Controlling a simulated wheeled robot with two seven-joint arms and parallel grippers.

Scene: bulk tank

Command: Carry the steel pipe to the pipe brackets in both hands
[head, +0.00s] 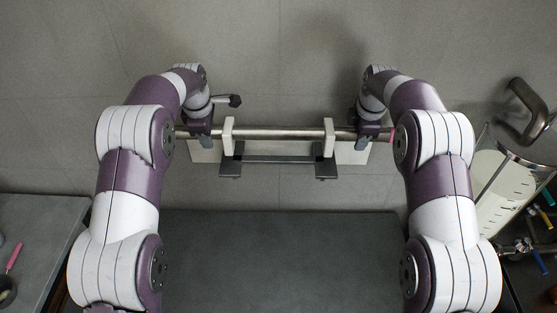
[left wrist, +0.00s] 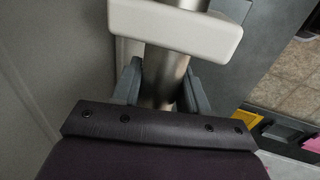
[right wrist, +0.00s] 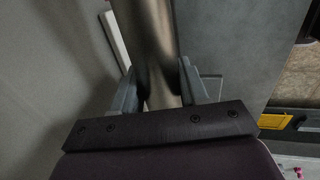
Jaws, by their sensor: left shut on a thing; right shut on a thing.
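The steel pipe (head: 280,134) is level and runs left to right against the wall in the head view. The white pipe brackets, left (head: 228,136) and right (head: 328,138), stand along it, and it lines up with both. I cannot tell if it rests in them. My left gripper (head: 199,134) is shut on the pipe outside the left bracket; my right gripper (head: 371,135) is shut on it outside the right one. In the left wrist view a white bracket (left wrist: 175,28) crosses the pipe (left wrist: 165,78) just beyond the fingers. The right wrist view shows the pipe (right wrist: 150,50) between the fingers.
A dark grey worktop (head: 280,250) lies bare below the brackets. A dark lever (head: 235,100) sticks out near my left wrist. A clear measuring jug (head: 500,190) stands at the right. A side counter (head: 35,225) is at the left.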

